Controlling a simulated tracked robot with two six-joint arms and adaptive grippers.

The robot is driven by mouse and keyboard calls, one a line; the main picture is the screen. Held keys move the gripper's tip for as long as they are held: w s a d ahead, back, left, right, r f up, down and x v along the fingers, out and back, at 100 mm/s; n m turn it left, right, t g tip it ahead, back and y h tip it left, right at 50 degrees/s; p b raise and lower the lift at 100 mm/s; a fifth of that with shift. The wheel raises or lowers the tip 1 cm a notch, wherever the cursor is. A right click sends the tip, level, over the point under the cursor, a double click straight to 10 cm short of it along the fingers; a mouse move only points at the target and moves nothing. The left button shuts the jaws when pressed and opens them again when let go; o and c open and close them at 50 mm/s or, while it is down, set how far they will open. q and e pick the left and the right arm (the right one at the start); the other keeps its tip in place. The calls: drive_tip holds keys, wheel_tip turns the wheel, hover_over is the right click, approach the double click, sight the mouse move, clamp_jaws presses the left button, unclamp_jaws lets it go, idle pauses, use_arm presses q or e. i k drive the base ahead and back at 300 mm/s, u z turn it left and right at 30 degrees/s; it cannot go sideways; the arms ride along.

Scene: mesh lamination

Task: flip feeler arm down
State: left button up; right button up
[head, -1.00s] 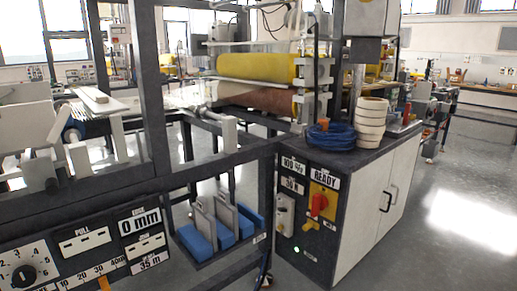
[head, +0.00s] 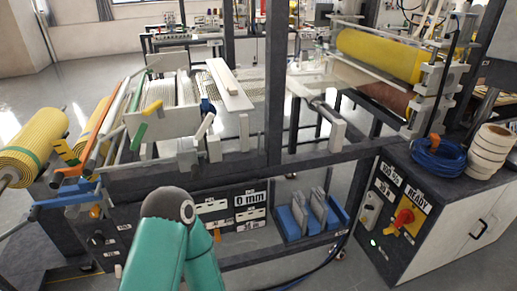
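I cannot tell for sure which part is the feeler arm. A pale grey lever (head: 204,127) tilts up to the right from a grey block (head: 188,152) on the machine's front rail. A teal arm link of mine with a grey rounded joint (head: 178,204) rises at the bottom centre, in front of the control panel and well below the levers. Neither gripper's fingers show.
Yellow rolls (head: 33,146) and an orange bar (head: 104,132) crowd the left. A long white board (head: 230,85) lies behind the rail. A dark upright post (head: 276,80) stands mid-view. A cabinet (head: 430,215) with blue cable (head: 438,157) fills the right.

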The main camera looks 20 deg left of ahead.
sight(118, 269)
drive_tip(key=z, duration=1.55)
drive_tip(key=i, duration=0.1)
drive_tip(key=u, duration=3.05)
drive_tip(key=k, duration=0.9)
drive_tip(key=u, duration=0.15)
drive_tip(key=i, duration=0.9)
drive_tip(key=z, duration=0.1)
